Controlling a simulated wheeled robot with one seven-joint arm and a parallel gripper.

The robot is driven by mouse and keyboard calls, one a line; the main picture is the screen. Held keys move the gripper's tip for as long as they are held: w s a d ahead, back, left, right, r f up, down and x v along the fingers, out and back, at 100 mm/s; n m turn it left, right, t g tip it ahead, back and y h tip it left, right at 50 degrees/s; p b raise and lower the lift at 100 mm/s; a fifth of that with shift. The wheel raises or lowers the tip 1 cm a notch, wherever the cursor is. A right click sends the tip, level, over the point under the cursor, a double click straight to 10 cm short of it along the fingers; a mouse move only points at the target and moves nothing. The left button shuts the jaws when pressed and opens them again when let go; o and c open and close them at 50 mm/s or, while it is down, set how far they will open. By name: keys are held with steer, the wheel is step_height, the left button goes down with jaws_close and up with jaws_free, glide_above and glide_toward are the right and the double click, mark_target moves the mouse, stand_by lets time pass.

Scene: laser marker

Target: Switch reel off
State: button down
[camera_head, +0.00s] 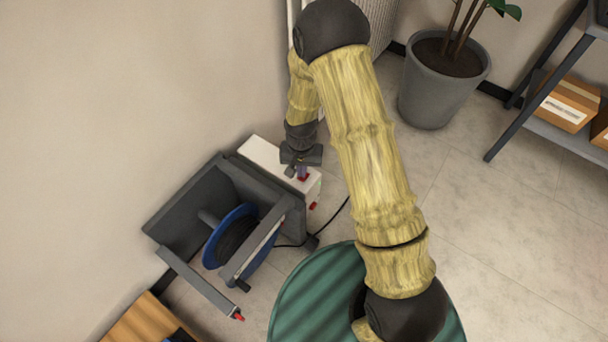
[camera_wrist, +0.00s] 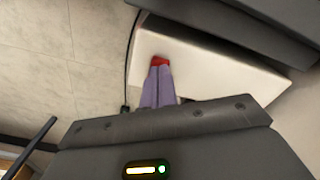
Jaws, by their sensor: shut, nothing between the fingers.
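The reel (camera_head: 238,238) is a blue-flanged spool with dark cable, held in a dark grey frame. A white box (camera_head: 262,154) stands at the frame's back right. A red switch (camera_head: 304,177) is on top of the box near its right end. It also shows in the wrist view (camera_wrist: 160,61). My gripper (camera_head: 302,175) points down at this switch, fingers together and empty. In the wrist view my fingertips (camera_wrist: 158,69) cover part of the red switch. I cannot tell whether they touch it.
Another red part (camera_head: 313,205) sits on the box's front side. A black cable (camera_head: 335,219) runs along the floor. A potted plant (camera_head: 443,82) and a shelf with boxes (camera_head: 565,102) stand at the right. Tiled floor between is clear.

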steer(key=shift+f+b, duration=0.35)
steer(key=shift+f, duration=0.45)
stand_by(0.4)
steer(key=shift+r, duration=0.15)
step_height(320, 180, up, 7)
steer(key=p, duration=0.6)
steer(key=shift+p, duration=0.4)
stand_by(0.4)
